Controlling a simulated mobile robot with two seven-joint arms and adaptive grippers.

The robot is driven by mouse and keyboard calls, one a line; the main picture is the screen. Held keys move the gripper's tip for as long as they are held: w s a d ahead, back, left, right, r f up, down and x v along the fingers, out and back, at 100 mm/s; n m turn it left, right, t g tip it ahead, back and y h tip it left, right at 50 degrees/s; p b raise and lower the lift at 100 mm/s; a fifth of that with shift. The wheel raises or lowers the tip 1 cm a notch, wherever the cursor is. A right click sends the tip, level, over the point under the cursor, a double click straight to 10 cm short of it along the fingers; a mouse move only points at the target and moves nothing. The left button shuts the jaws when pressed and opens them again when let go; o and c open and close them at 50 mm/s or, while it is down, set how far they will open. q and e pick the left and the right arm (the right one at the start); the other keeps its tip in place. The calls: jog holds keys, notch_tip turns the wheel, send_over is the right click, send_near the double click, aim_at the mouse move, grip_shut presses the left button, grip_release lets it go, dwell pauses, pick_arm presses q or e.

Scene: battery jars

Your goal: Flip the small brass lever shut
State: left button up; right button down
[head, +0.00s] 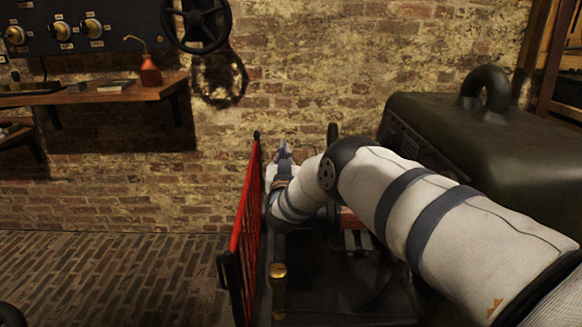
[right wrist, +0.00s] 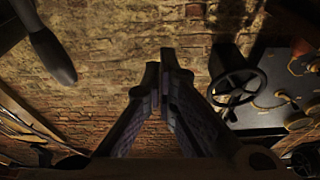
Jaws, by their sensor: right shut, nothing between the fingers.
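A small brass piece with a rounded top (head: 279,277) stands upright beside the red railing, low in the middle of the head view. I cannot tell whether it is the brass lever, and no other clear brass lever shows near my right gripper. My right gripper (head: 285,150) is at the far end of my white arm, well beyond this brass piece. In the right wrist view its fingers (right wrist: 164,72) are together and empty, with the brick wall behind them. My arm hides part of the machinery. My left gripper is not in view.
A red railing (head: 246,222) stands just left of my right arm. A dark rounded machine casing (head: 450,125) fills the right side. A wooden shelf (head: 130,93) with a red oil can (head: 150,72) and a black handwheel (head: 197,42) are on the wall.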

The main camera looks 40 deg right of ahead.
jog(key=p+v, duration=0.1)
jog(key=v, duration=0.8)
jog(key=shift+a+f, duration=0.15)
jog(key=shift+f, duration=0.25)
